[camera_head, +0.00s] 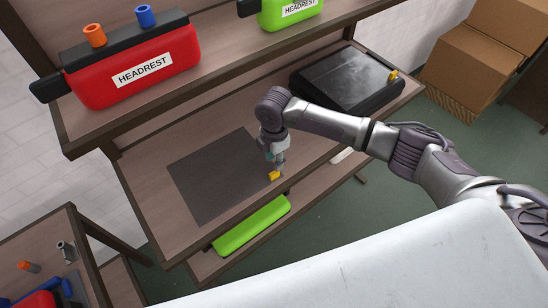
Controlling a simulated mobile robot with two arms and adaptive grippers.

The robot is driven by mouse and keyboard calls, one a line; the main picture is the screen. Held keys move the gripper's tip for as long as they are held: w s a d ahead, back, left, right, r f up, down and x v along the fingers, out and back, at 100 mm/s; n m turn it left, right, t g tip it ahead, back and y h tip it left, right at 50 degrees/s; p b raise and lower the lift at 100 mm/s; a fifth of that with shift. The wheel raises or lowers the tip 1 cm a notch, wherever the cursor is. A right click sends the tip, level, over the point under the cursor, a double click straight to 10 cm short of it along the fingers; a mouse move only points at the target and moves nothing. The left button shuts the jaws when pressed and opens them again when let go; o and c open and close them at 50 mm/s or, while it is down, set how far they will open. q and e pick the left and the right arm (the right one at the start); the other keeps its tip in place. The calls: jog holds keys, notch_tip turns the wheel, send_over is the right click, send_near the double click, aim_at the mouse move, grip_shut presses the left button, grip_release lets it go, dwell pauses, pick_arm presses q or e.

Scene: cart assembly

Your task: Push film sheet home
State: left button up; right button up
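A flat dark grey sheet (212,178), which looks like the film sheet, lies on the middle wooden shelf. A small yellow piece (274,176) is at its right edge. My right gripper (279,166) points down just above the yellow piece, near the sheet's right edge. I cannot tell whether it touches the piece or whether its fingers are open or shut. My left gripper is not in view.
A black case (345,80) with a yellow tab stands right on the same shelf. Red (130,88) and green (290,12) HEADREST units stand on the upper shelf. A green object (250,228) is below. Cardboard boxes (484,68) are at right.

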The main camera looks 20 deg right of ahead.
aim_at(274, 173)
notch_tip(274, 173, down, 6)
jog(key=b, duration=0.5)
jog(key=shift+f, duration=0.25)
jog(key=shift+f+b, duration=0.4)
jog(key=shift+f, duration=0.1)
jog(key=shift+r, duration=0.1)
grip_shut()
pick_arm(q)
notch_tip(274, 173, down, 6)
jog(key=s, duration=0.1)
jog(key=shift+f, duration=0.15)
pick_arm(e)
jog(key=shift+r, duration=0.1)
notch_tip(274, 173, up, 4)
jog(key=p, duration=0.4)
jog(key=shift+p, duration=0.3)
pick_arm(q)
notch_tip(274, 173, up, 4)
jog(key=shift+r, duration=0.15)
